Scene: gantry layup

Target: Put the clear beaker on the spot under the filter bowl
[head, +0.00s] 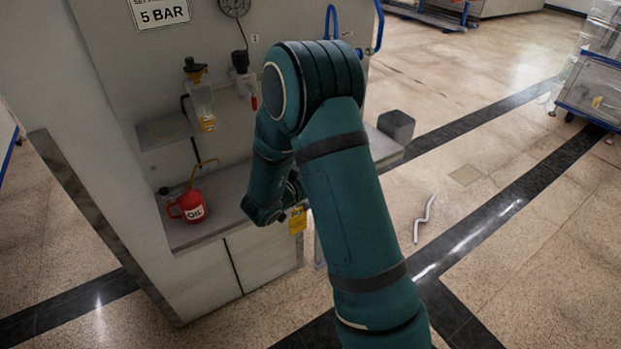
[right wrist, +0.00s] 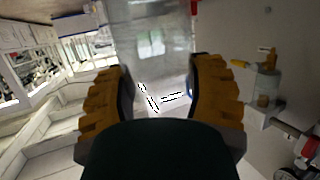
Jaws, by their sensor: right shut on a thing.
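The clear beaker (right wrist: 152,40) is between the yellow fingers of my right gripper (right wrist: 160,85) in the right wrist view, and the gripper is shut on it. In the head view my own teal arm hides most of that gripper and the beaker. The filter bowl (head: 202,106), clear with amber liquid low in it, hangs on the cabinet wall, left of my arm. It also seems to show at the right of the wrist view (right wrist: 267,85). The bench top (head: 222,186) is below the bowl; I cannot make out a marked spot on it. My left gripper is out of view.
A red oil can (head: 188,206) with a thin spout stands at the left on the bench. A small shelf (head: 163,131) juts out beside the bowl. A dark grey bin (head: 397,127) is right of my arm. A bent pale piece (head: 424,218) lies on the floor.

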